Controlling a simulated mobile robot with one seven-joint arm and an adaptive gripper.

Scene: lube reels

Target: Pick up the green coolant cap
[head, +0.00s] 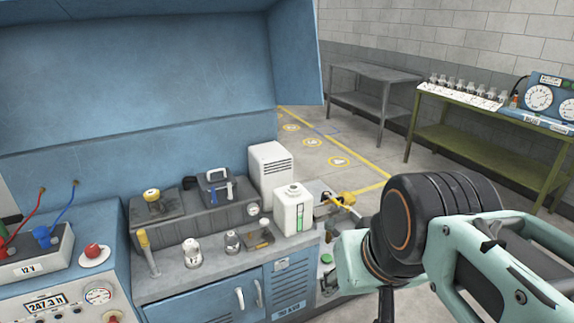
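A small green round piece (326,258), which looks like the green coolant cap, shows beside the right end of the blue bench cabinet, just left of my arm. It is small, and my arm hides part of the area around it. A white jug (293,209) with a pale top stands on the bench above and left of it. My mint and black arm fills the lower right. A dark part below the wrist, at the bottom edge, may be my gripper (386,305). Its fingertips are not clear, so I cannot tell its opening or whether it holds anything.
The grey bench top (165,285) holds small metal fittings, a yellow-topped tool (148,250), a dark grey case (218,187) and a white vented box (270,172). A blue hood overhangs it. A green table (480,140) and a grey table (372,72) stand farther back. Floor lies between.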

